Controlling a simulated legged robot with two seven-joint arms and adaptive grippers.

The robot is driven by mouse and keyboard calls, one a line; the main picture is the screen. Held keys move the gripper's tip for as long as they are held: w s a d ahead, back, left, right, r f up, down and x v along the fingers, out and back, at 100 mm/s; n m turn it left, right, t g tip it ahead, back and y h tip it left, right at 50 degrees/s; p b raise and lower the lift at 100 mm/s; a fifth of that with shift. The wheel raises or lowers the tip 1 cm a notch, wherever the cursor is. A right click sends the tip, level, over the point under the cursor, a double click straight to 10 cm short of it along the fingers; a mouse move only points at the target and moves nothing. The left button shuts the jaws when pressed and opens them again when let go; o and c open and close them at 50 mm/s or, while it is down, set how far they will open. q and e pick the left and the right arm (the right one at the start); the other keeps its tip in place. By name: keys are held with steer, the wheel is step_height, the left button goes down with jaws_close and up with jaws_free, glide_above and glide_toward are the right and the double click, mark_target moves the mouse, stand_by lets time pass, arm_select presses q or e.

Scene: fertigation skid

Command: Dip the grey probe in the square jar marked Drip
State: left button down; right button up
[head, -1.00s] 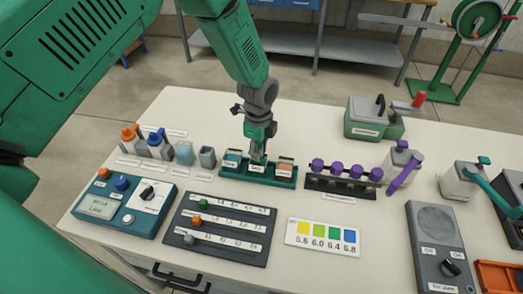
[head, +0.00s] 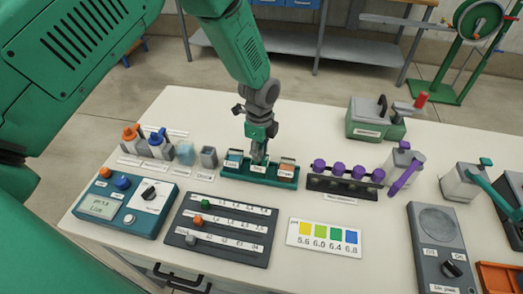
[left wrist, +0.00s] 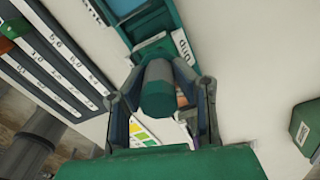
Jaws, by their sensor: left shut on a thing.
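My left gripper (head: 258,150) is shut on the grey probe (left wrist: 158,88), which shows in the left wrist view as a cylinder with a dark green end between the fingers. It points down at the middle square jar in a green rack (head: 229,174). The jar's Drip label (head: 258,170) also shows in the left wrist view (left wrist: 184,46), just beyond the probe. The probe's lower end is hidden, so I cannot tell how deep it sits in the jar. A jar stands on each side of the middle one. My right gripper is not in view.
Orange (head: 131,134) and blue (head: 157,140) probes stand in holders at left, near a pale blue cup (head: 185,153) and grey cup (head: 208,157). Purple-capped vials (head: 340,170) stand close right of the rack. A dark slider board (head: 222,228) lies in front.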

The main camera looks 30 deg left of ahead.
arm_select(q)
steer(key=shift+r+p, duration=0.4)
steer(key=shift+r, duration=0.1)
steer(key=r+p, duration=0.1)
steer(key=r, duration=0.1)
steer(key=r+p, duration=0.1)
steer(key=shift+d+r+p, duration=0.3)
steer(key=shift+p, duration=0.05)
steer(key=r+p, duration=0.1)
steer(key=r, duration=0.1)
steer(key=r+p, duration=0.1)
steer(key=shift+a+r+p, duration=0.15)
steer(key=shift+a+p, duration=0.1)
steer(key=shift+p, duration=0.05)
steer(key=shift+r+p, duration=0.3)
steer(key=shift+r, duration=0.05)
steer(key=shift+d, duration=0.15)
